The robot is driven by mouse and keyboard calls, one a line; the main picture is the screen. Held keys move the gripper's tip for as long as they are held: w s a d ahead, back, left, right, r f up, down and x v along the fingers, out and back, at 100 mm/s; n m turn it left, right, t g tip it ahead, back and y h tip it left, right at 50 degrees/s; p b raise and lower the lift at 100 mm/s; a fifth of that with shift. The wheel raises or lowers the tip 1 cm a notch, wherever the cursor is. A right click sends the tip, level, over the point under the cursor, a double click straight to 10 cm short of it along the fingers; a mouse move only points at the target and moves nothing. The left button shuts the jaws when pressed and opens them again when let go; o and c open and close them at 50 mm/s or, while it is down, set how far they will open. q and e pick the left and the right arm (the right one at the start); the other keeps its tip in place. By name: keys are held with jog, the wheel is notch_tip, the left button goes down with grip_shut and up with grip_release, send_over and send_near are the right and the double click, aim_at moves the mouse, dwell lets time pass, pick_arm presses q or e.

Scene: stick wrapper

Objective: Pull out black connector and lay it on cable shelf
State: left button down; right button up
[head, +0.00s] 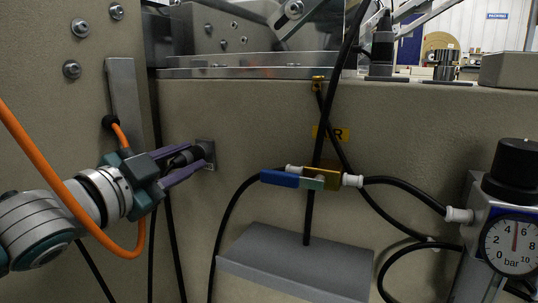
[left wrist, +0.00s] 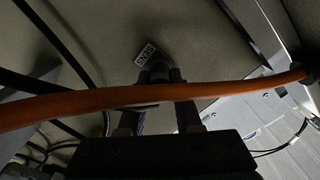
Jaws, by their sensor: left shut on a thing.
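The black connector (head: 182,159) is between the purple fingers of my left gripper (head: 196,157), which is shut on it. Its front end is at the small grey socket plate (head: 209,149) on the beige machine wall; I cannot tell whether it is still seated. In the left wrist view the connector (left wrist: 157,73) is dark, between the fingers, close to a small labelled plate (left wrist: 146,50), and partly hidden by an orange cable. The cable shelf (head: 290,265) is a grey ledge low on the wall, right of and below the gripper. My right gripper is not in view.
The orange cable (head: 45,165) loops around my left wrist and crosses the left wrist view (left wrist: 150,96). A blue and yellow valve (head: 300,178) with black hoses hangs above the shelf. A pressure gauge (head: 513,245) stands at right. The shelf top looks mostly bare.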

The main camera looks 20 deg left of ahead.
aim_at(172, 164)
pick_arm(q)
jog(key=shift+s+r, duration=0.1)
jog(key=shift+s, duration=0.1)
dwell(0.4)
jog(key=shift+s+p, duration=0.5)
jog(key=shift+s, duration=0.05)
jog(key=shift+s+a, duration=0.1)
jog(key=shift+s, duration=0.2)
jog(key=shift+s, duration=0.1)
jog(key=shift+s+p, duration=0.45)
jog(key=shift+p, duration=0.1)
jog(key=shift+s+a+p, duration=0.15)
jog(key=shift+s+p, duration=0.55)
jog(key=shift+s, duration=0.75)
